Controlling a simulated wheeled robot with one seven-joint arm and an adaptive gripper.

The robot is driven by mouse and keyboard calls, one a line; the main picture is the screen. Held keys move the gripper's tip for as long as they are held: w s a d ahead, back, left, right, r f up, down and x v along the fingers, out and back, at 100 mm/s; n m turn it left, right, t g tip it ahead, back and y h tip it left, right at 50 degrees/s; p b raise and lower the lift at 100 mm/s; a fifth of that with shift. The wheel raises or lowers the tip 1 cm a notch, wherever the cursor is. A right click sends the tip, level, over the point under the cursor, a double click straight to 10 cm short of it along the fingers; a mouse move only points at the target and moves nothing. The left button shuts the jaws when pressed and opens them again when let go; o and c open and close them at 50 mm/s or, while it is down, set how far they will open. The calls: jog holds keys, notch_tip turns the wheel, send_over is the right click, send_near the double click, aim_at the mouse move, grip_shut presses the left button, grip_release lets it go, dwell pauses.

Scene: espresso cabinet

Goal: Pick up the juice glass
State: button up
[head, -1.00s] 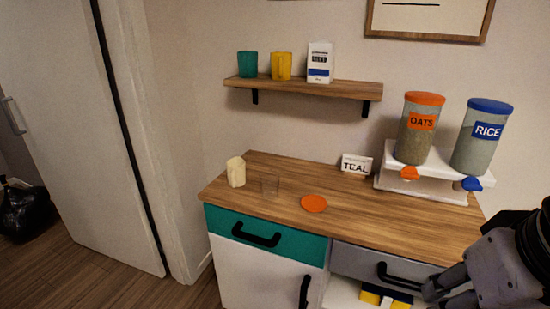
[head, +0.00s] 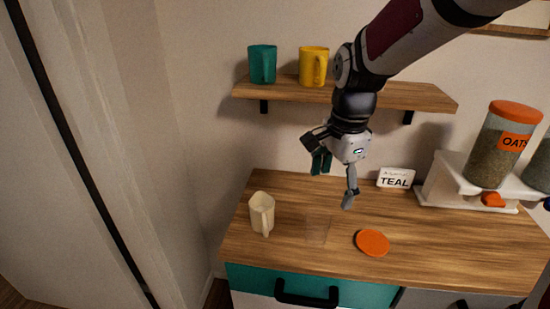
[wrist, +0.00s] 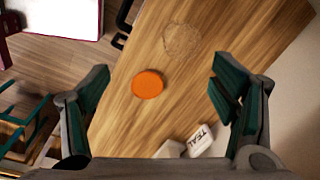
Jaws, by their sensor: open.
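The juice glass (head: 317,230) is clear and faint, standing upright on the wooden counter (head: 285,255) between a cream pitcher and an orange disc. In the wrist view the glass (wrist: 182,40) shows as a faint round outline beyond my fingers, near the top. My gripper (head: 335,180) is open and empty, pointing down above the counter behind the glass and apart from it. In the wrist view its two fingers (wrist: 160,85) are spread wide with nothing between them but counter and the orange disc (wrist: 147,84).
The cream pitcher (head: 262,213) stands left of the glass, and the orange disc (head: 372,243) lies to its right. A TEAL sign (head: 396,178) and a dispenser with an oats jar (head: 503,145) stand at the back right. A shelf (head: 385,95) with teal (head: 263,65) and yellow (head: 313,67) mugs is above.

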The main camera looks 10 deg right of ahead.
aim_at(317, 228)
jog(key=w+f+m, duration=0.2)
jog(key=f, duration=0.3)
jog(key=w+f+m+p, duration=0.1)
jog(key=f+m, duration=0.1)
jog(key=f, duration=0.3)
jog(key=w+f+m+g, duration=0.1)
jog(key=w+f+m, duration=0.1)
jog(key=f, duration=0.3)
jog(key=shift+w+f, duration=0.1)
jog(key=shift+w, duration=0.2)
jog(key=shift+w+d+f+p, duration=0.15)
jog(key=shift+f+p, duration=0.2)
jog(key=shift+f, duration=1)
jog(key=shift+w+f+p, duration=0.1)
jog(key=shift+f+p, duration=0.25)
jog(key=shift+f, duration=1)
jog(key=c, duration=1.4)
